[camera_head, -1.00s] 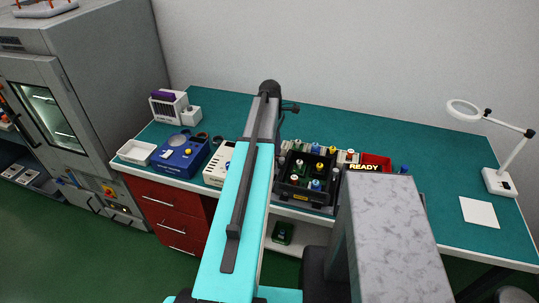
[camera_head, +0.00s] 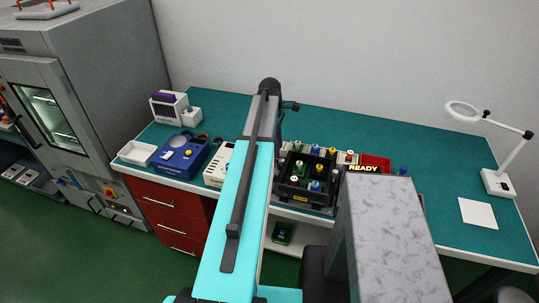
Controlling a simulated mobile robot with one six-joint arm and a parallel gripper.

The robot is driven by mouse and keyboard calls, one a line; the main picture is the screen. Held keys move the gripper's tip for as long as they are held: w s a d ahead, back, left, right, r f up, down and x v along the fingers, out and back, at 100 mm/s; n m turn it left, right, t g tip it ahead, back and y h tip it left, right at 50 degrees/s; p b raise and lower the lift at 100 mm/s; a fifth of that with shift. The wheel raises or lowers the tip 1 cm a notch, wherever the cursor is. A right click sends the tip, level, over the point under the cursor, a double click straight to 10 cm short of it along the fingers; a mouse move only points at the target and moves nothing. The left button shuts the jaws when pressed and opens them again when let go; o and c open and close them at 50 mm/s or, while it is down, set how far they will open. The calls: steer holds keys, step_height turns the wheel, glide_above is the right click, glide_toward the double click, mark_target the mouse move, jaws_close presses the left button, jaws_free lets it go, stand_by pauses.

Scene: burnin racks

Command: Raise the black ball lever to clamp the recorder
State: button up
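I cannot make out the black ball lever in this view. No thing here can be told surely as the recorder. My turquoise and grey arm reaches up the middle of the picture to a dark joint. My gripper is hidden behind the arm, so its fingers and anything in them do not show.
A black bin (camera_head: 308,197) of colour-topped parts, a READY sign (camera_head: 363,168) and a red tray (camera_head: 376,160) are right of my arm. A white tray (camera_head: 137,153) lies left. A magnifier lamp (camera_head: 498,182) stands far right. The bench (camera_head: 430,150) between is mostly clear.

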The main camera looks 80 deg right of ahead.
step_height(320, 180, up, 8)
steer(key=p, duration=0.3)
steer(key=shift+f, duration=0.2)
stand_by(0.7)
stand_by(0.5)
